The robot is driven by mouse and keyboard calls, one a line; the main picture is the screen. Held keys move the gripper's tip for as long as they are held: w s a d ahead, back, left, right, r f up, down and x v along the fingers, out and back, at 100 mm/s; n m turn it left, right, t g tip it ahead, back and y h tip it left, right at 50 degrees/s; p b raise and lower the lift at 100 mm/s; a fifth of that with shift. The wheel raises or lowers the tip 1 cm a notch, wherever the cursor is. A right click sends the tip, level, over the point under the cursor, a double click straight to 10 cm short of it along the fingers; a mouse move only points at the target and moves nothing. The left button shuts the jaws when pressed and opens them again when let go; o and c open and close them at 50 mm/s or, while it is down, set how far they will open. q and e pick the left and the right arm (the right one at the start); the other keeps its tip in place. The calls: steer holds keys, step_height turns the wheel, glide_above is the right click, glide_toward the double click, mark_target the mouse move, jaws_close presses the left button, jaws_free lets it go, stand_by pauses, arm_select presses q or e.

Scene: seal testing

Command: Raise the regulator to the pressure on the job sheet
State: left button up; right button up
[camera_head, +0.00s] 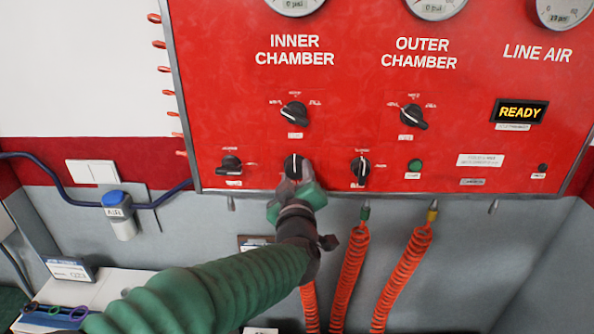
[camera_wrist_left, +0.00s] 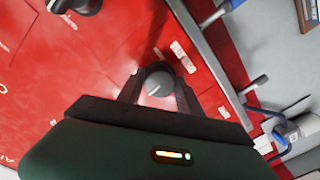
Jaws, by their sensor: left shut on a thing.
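The red test panel (camera_head: 340,60) fills the upper part of the head view. My left gripper (camera_head: 294,180) is at the lower edge of the panel, shut on a black knob (camera_head: 293,164) below the INNER CHAMBER selector. In the left wrist view the rounded knob (camera_wrist_left: 158,85) sits between the two fingers. The gauges (camera_head: 436,6) are cut off at the top edge; the line air gauge (camera_head: 565,10) shows a small readout that I cannot read surely. The job sheet is not recognisable. My right gripper is not in view.
Black selectors (camera_head: 294,114) (camera_head: 413,117) sit above, and other knobs (camera_head: 231,165) (camera_head: 361,170) stand on either side of the gripper. The display (camera_head: 520,111) reads READY. Orange coiled hoses (camera_head: 404,275) hang below the panel. A blue-capped AIR unit (camera_head: 118,212) is on the left wall.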

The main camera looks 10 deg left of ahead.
arm_select(q)
steer(key=shift+f+m+p, duration=0.15)
steer(key=shift+m+p, duration=0.15)
steer(key=shift+m, duration=0.5)
steer(key=o, duration=1)
steer(key=shift+o, duration=1.3)
steer(key=shift+w, duration=0.1)
steer(key=shift+o, duration=0.5)
steer(key=shift+w, duration=0.15)
